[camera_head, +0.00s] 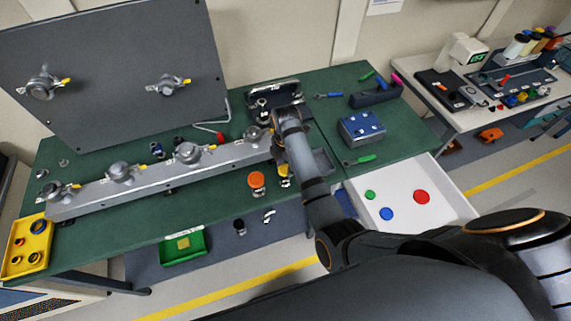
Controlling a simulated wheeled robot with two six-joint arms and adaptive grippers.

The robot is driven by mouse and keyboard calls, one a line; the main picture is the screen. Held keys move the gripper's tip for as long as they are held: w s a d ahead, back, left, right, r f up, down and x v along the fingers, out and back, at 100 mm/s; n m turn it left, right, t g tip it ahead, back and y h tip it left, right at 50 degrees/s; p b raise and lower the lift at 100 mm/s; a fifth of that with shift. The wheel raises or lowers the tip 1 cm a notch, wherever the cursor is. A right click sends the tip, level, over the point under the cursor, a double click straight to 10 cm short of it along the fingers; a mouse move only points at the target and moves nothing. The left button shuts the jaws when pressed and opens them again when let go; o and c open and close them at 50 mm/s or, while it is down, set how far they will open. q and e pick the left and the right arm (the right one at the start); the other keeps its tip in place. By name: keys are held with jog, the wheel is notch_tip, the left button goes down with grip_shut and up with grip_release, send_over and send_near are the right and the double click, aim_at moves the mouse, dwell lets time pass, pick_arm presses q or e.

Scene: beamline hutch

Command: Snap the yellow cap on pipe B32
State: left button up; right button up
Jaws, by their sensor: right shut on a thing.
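My right arm reaches over the green bench, and its gripper (275,138) is at the right end of the grey rail. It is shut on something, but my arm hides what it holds. A small yellow item (285,181) shows beside the arm, partly covered; I cannot tell whether it is the yellow cap. Red (421,197), green (370,195) and blue (386,213) round discs lie in the white drawer. Several grey pipe fittings with yellow levers stand along the rail (90,195). No label B32 is readable. My left gripper is out of view.
An orange-lidded jar (257,181) stands left of my right arm. A dark panel (120,110) with two fittings rises behind the rail. A blue box (361,129) sits to the right. Yellow (40,226) and green (169,257) trays are at left and front.

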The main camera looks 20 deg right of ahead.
jog(key=shift+f, duration=0.15)
jog(key=o, duration=0.8)
notch_tip(320, 180, up, 8)
jog(key=shift+f, duration=0.25)
